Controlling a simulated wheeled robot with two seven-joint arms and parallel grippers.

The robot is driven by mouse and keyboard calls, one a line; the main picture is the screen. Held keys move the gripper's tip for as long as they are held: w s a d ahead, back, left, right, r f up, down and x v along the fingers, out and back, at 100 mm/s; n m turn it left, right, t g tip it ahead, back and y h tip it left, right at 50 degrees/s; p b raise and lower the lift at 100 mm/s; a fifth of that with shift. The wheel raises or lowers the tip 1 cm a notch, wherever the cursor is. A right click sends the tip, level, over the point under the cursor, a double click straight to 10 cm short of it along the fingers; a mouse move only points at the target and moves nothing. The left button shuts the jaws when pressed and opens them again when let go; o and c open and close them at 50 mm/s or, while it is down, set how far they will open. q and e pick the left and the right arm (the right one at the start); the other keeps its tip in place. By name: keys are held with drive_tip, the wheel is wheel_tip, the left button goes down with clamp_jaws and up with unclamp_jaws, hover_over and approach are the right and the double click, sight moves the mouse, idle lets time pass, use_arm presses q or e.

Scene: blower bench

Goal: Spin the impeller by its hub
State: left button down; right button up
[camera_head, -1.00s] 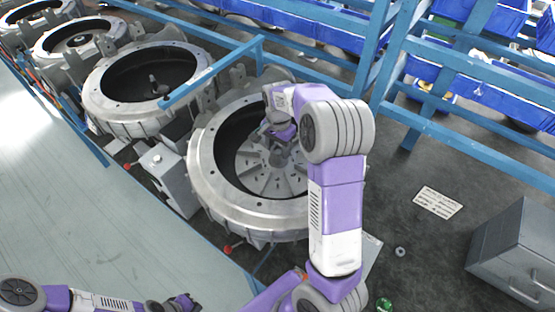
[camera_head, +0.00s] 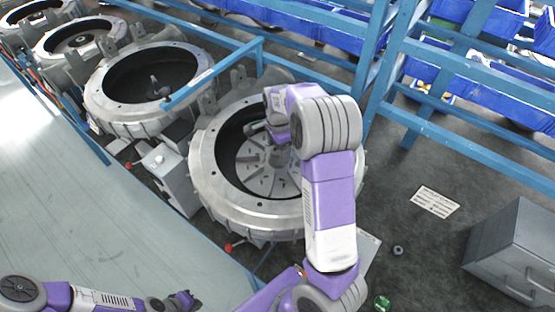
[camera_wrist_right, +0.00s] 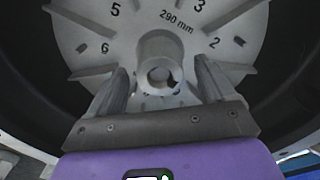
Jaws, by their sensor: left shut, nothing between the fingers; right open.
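The impeller (camera_head: 262,172) is a grey finned disc inside the round metal blower housing (camera_head: 215,196). In the right wrist view the impeller (camera_wrist_right: 90,22) shows the numbers 5, 6, 3, 2 and "290 mm". Its hub (camera_wrist_right: 160,62) is a raised cylinder with a round bore at the middle. My right gripper (camera_wrist_right: 160,88) is open, with one finger on each side of the hub's near end; I cannot tell whether they touch it. In the head view my right arm hides part of the impeller. My left gripper (camera_head: 188,300) is shut and empty, low at the left, away from the blower.
More blower housings (camera_head: 150,85) stand in a row at the upper left. A blue rail (camera_head: 215,72) runs behind. A grey cabinet (camera_head: 515,245) stands at right on open floor.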

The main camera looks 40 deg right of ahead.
wheel_tip(320, 180, up, 8)
drive_tip(key=shift+f, duration=0.2)
idle(0.3)
